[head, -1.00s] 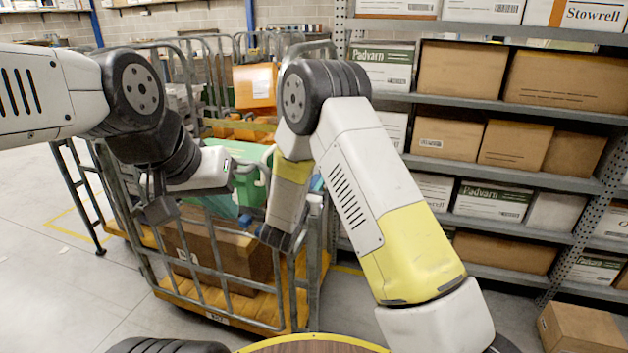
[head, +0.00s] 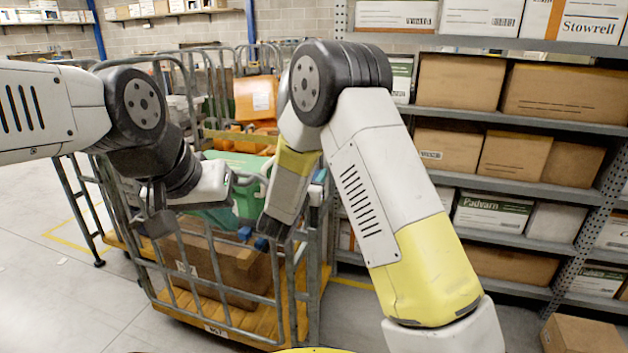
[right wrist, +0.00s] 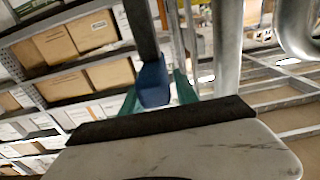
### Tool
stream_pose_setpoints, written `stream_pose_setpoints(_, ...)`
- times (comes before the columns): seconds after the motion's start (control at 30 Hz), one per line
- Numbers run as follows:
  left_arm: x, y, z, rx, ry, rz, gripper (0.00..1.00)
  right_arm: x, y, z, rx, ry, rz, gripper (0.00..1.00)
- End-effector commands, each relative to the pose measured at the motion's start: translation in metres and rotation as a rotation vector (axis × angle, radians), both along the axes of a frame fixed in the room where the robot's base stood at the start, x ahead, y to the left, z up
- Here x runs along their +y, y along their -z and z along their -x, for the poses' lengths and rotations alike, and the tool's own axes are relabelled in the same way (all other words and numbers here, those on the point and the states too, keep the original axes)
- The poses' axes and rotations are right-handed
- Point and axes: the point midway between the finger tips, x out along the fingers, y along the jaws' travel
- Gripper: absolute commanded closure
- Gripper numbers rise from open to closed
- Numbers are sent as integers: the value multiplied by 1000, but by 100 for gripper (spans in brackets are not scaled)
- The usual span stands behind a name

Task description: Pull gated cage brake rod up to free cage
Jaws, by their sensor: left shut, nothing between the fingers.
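The gated cage (head: 222,272) is a grey tube cage on a yellow base, in the middle left of the head view. My left gripper (head: 152,222) is shut and empty at the cage's near left side. My right gripper (head: 273,228) points down at the cage's front right; its jaw opening is too small to judge. Small blue pieces (head: 245,234) show beside its fingertips. In the right wrist view a blue block (right wrist: 153,84) on a dark bar is just beyond the pale gripper body (right wrist: 190,152). I cannot tell whether it belongs to the brake rod, which I cannot clearly make out.
The cage holds a cardboard box (head: 222,262) and a green crate (head: 247,200). A shelf rack (head: 520,120) with cartons stands at the right. A loose carton (head: 580,333) lies on the floor at the lower right. More cages stand behind.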

Motion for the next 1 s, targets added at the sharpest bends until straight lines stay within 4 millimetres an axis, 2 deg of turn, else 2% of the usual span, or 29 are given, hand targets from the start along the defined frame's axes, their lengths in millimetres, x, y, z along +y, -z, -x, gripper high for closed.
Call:
stream_pose_setpoints(0.43,0,0,0,0,0,0,100,2,5,7,12,-1,0,51)
stream_pose_setpoints(0.8,0,0,0,0,0,0,100,21,5,62,11,-4,1,51)
stream_pose_setpoints(1.0,0,0,0,0,0,0,100,24,4,75,9,-2,1,51)
